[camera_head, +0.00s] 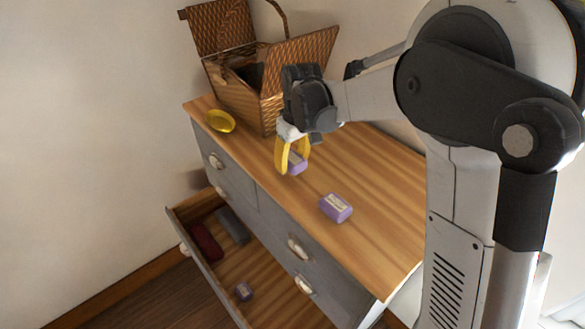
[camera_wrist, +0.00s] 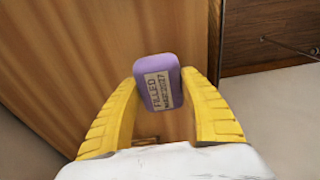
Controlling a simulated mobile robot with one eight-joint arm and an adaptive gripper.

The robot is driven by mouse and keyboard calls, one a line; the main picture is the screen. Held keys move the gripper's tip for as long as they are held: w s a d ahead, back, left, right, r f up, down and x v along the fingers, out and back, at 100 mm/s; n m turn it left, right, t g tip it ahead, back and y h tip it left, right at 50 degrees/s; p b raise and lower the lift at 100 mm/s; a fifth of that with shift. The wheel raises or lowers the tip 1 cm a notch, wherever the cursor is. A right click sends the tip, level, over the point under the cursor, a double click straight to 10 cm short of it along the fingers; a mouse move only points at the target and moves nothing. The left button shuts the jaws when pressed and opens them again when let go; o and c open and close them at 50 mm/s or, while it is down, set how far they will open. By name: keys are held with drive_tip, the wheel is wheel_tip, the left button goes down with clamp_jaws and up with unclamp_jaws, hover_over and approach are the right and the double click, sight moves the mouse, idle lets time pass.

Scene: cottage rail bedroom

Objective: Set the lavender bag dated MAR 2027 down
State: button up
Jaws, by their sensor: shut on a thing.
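My gripper (camera_head: 290,165) has two yellow fingers and is shut on a lavender bag (camera_head: 297,165) over the dresser top. In the wrist view the bag (camera_wrist: 159,82) is a purple block between the fingers (camera_wrist: 163,115). Its pale label reads FILLED and what looks like MAR 2027; the month is blurred. I cannot tell whether the bag touches the wood. A second lavender bag (camera_head: 336,208) lies on the dresser top (camera_head: 375,185), to the right and nearer. A third, smaller-looking one (camera_head: 244,291) lies in the open drawer (camera_head: 275,300). Their labels are unreadable.
An open wicker basket (camera_head: 238,98) stands at the back left of the dresser top. A yellow dish (camera_head: 219,121) sits by the left edge. The drawer also holds a dark red item (camera_head: 206,242) and a grey item (camera_head: 233,226). The dresser's right part is bare.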

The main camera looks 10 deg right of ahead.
drive_tip(key=shift+f, duration=1.8)
drive_tip(key=shift+f, duration=0.15)
drive_tip(key=o, duration=0.9)
